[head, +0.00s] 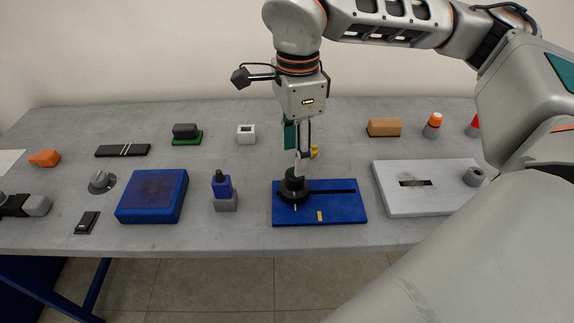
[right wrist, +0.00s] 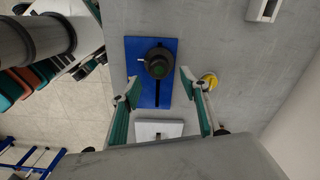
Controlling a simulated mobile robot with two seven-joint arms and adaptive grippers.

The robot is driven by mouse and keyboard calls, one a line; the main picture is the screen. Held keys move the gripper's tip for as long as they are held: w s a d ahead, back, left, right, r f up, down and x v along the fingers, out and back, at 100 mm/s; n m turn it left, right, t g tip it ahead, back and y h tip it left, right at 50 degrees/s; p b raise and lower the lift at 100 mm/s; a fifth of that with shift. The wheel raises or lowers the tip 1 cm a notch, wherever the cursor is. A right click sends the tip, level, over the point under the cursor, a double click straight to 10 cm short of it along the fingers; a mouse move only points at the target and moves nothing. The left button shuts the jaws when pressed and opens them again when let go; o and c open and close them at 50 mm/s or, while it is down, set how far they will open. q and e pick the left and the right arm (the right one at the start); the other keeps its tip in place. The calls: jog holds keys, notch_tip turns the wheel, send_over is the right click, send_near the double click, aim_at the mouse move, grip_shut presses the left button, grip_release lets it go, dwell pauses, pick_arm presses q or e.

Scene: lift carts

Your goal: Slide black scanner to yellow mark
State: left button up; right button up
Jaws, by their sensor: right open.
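The black scanner (head: 293,188) is a round black knob-like piece near the left end of a dark slot in a blue plate (head: 345,210). A short white line shows at its front. The yellow mark (head: 319,215) is on the plate's front part, right of the scanner. My right gripper (head: 302,158) points down over the scanner and partly covers it. In the right wrist view its fingers (right wrist: 160,85) are open and apart, with the scanner (right wrist: 158,63) just beyond the fingertips. The yellow mark cannot be made out there. My left gripper is not in view.
A white slotted board (head: 435,200) stands right of the blue plate. A blue-and-grey block piece (head: 224,194) and a blue box (head: 152,210) stand to the left. A small yellow object (head: 315,152) sits close behind my right gripper.

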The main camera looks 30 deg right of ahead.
aim_at(295, 183)
jog(key=f, duration=0.5)
jog(key=shift+s+f+b, duration=0.2)
jog(key=shift+b, duration=0.1)
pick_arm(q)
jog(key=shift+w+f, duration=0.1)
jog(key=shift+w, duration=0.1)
pick_arm(e)
jog(key=shift+w+f, duration=0.1)
jog(key=shift+f, duration=0.7)
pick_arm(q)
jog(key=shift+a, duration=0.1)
pick_arm(e)
jog(key=shift+c, duration=0.5)
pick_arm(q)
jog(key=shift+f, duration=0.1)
pick_arm(e)
grip_shut()
